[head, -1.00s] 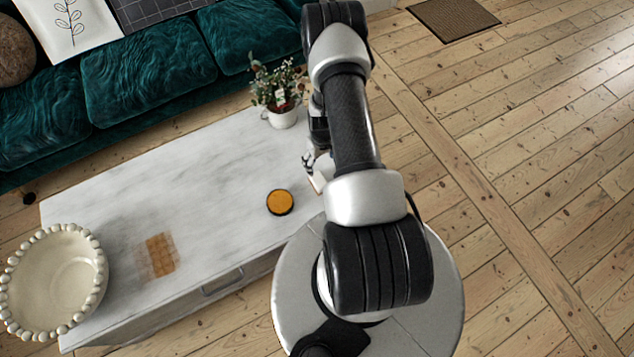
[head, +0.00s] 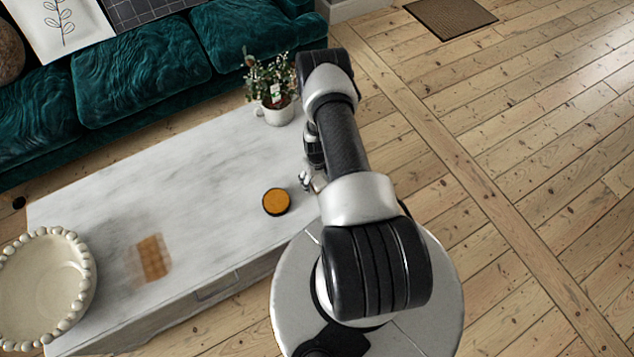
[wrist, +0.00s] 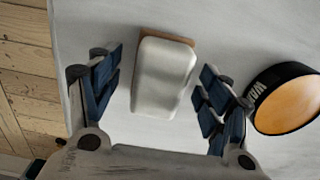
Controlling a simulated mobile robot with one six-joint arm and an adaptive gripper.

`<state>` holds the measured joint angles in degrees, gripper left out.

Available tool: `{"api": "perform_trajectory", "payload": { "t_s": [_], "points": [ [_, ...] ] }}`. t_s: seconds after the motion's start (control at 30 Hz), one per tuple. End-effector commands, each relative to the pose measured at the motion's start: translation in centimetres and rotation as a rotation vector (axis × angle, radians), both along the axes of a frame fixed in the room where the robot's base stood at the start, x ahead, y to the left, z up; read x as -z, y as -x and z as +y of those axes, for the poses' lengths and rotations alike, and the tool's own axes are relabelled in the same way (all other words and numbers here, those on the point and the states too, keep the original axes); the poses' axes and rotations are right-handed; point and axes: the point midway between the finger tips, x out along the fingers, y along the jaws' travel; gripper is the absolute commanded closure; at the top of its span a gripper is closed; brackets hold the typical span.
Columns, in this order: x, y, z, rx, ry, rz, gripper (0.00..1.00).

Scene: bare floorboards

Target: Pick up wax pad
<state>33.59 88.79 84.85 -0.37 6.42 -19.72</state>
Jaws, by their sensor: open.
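The wax pad (wrist: 165,78), a white rounded block with a thin brown layer along its far edge, lies on the pale marble table top in the wrist view. My gripper (wrist: 158,85) is open, with one blue-padded finger on each side of the pad and a gap on both sides. In the head view my gripper (head: 308,181) is low over the right end of the table, partly behind my arm. The pad is hidden there.
A round black tin of orange wax (head: 276,202) stands left of my gripper; in the wrist view it (wrist: 287,98) is close beside the right finger. A potted plant (head: 279,112), a brown patch (head: 152,258) and a beaded bowl (head: 50,285) are on the table (head: 200,185). A green sofa (head: 140,70) stands behind.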

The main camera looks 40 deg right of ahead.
Motion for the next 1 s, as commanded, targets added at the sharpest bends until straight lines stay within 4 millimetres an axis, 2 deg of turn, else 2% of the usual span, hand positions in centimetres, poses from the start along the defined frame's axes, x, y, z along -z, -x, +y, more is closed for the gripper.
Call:
{"api": "perform_trajectory", "payload": {
  "t_s": [0.23, 1.0],
  "points": [
    [0.17, -0.06, -0.08, 0.000, 0.001, -0.002, 0.29],
    [0.17, -0.05, -0.08, 0.000, 0.001, -0.001, 0.80]
  ]
}}
